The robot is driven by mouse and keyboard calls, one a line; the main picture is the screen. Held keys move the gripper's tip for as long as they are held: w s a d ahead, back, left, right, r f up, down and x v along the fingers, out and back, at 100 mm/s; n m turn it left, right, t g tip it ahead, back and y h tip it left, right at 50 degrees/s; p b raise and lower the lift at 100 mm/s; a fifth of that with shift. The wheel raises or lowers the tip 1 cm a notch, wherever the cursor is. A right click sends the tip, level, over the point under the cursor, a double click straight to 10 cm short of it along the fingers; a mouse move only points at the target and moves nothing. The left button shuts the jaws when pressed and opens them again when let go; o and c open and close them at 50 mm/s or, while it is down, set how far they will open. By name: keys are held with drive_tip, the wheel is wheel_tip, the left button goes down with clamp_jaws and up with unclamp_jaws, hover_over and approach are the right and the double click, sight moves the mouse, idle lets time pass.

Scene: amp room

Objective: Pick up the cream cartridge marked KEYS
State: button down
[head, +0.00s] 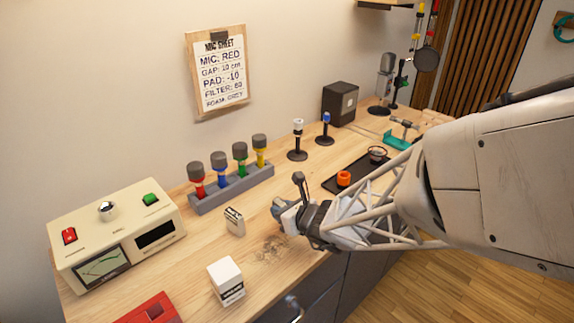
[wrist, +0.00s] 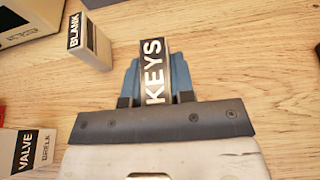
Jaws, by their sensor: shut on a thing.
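The cartridge marked KEYS (wrist: 154,68) stands between the two blue fingers of my gripper (wrist: 157,85) in the wrist view. Its black label with white letters faces the camera, and its sides are mostly hidden by the fingers. My gripper is shut on it. In the head view my gripper (head: 283,211) is low over the wooden counter, and I cannot make out the cartridge there. I cannot tell whether it touches the counter.
A cartridge marked BLANK (wrist: 93,45) stands left of my gripper; it also shows in the head view (head: 234,221). A white VALVE box (head: 226,281) is nearer the front. A grey rack (head: 233,190) of coloured tubes stands behind. A dark tray (head: 334,182) lies to the right.

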drive_tip(key=shift+s+r, duration=0.2)
drive_tip(key=shift+r, duration=0.4)
drive_tip(key=s+d, duration=0.2)
drive_tip(key=s, duration=0.5)
drive_tip(key=s+d+r, duration=0.1)
drive_tip(key=s+d, duration=0.2)
drive_tip(key=s, duration=0.4)
drive_tip(key=shift+s+d+r, duration=0.15)
drive_tip(key=shift+s+d, duration=0.15)
